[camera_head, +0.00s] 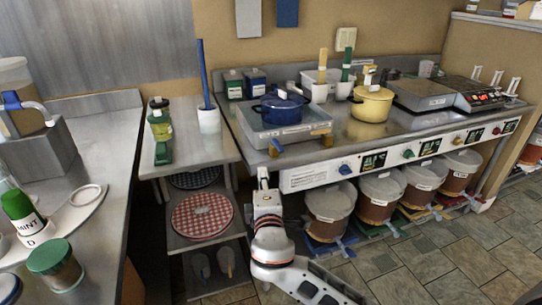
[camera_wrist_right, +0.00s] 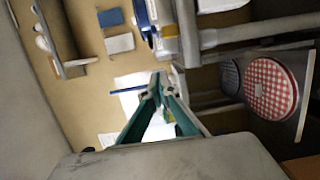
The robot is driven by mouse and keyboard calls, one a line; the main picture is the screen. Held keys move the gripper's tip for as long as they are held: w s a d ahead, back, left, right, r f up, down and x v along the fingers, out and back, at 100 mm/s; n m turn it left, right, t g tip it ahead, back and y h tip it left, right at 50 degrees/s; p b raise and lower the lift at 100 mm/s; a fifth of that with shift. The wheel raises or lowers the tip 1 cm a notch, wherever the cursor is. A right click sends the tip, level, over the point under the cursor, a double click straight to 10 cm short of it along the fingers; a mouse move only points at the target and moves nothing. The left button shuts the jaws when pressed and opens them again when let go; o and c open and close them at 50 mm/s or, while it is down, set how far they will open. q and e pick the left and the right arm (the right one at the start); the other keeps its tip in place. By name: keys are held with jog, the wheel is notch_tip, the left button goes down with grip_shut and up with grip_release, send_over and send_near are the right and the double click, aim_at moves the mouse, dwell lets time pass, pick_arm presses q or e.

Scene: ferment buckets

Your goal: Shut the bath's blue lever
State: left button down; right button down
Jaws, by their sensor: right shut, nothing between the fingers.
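The grey metal bath (camera_head: 257,132) stands on the counter's left end, with a blue lidded pot (camera_head: 281,107) on it. A small tap with a yellow-brown and bluish handle (camera_head: 275,147) is at its front left corner, and another small tap (camera_head: 327,138) is at the front right. I cannot clearly tell the lever's position. My right gripper (camera_head: 263,174) is in front of the counter's left corner, below the left tap and apart from it. In the right wrist view its teal fingers (camera_wrist_right: 160,82) meet at the tips, with nothing between them. My left gripper is out of view.
A yellow pot (camera_head: 371,104) stands right of the bath. Several lidded buckets (camera_head: 380,190) stand under the counter. A lower rack holds a red checked round mat (camera_head: 202,215), also seen in the right wrist view (camera_wrist_right: 272,88). A white holder (camera_head: 209,120) with a blue handle stands left.

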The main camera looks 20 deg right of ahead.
aim_at(277, 146)
jog(key=w+d, duration=0.2)
jog(key=w, duration=0.1)
jog(key=w+d, duration=0.2)
jog(key=w, duration=0.1)
jog(key=w+d, duration=0.2)
jog(key=w, duration=0.2)
dwell(0.3)
jog(key=shift+d, duration=0.2)
jog(key=shift+s+d+n+y, duration=0.15)
jog(key=shift+n+y, duration=0.25)
jog(key=shift+y, duration=0.2)
